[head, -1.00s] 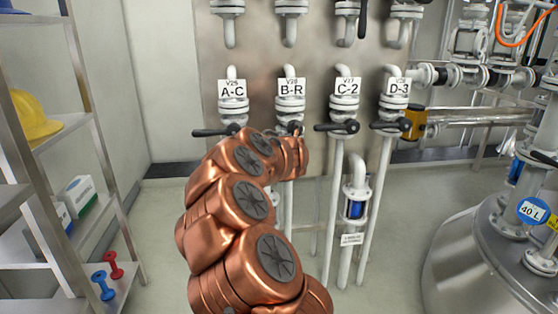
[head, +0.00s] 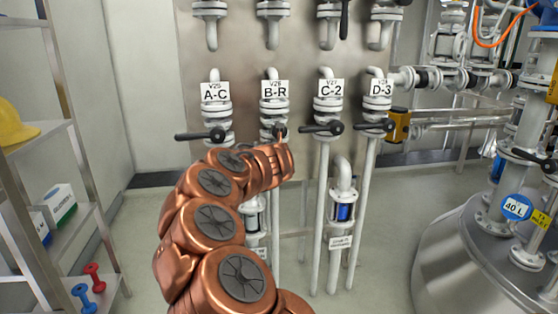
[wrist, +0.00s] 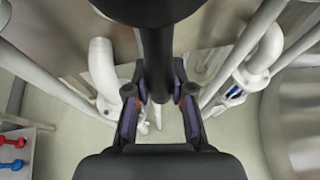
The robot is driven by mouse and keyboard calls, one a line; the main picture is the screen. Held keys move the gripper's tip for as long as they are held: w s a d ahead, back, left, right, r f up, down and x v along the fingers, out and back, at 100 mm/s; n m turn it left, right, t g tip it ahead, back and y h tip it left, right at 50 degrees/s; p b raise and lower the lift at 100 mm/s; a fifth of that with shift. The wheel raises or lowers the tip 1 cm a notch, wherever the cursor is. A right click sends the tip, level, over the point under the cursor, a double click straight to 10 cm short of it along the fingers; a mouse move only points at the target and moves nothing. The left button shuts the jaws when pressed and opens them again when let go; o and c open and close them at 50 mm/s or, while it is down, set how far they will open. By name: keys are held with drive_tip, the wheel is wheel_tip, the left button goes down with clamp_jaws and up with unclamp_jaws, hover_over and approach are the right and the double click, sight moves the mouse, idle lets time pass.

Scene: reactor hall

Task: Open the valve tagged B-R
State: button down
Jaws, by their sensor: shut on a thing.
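The valve tagged B-R (head: 275,90) is on the second pipe from the left in the lower row, with a white tag above its body. Its lever is mostly hidden in the head view behind my copper arm; a small dark part shows just above my wrist. In the wrist view, the black lever (wrist: 155,48) runs down the middle between the two fingers of my gripper (wrist: 158,96). The fingers are closed on it from both sides. My gripper's fingers are hidden in the head view.
Valve A-C (head: 215,95) stands to the left, C-2 (head: 331,90) and D-3 (head: 381,90) to the right, their black levers pointing left. A metal shelf (head: 62,130) is at far left; a steel tank (head: 470,250) is at right. Open floor lies below the pipes.

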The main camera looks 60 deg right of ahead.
drive_tip(key=c, duration=1.1)
unclamp_jaws()
drive_tip(key=shift+s+d, duration=0.1)
drive_tip(key=shift+s, duration=0.05)
drive_tip(key=shift+c, duration=0.2)
drive_tip(key=shift+o, duration=0.7)
drive_tip(key=v, duration=1.2)
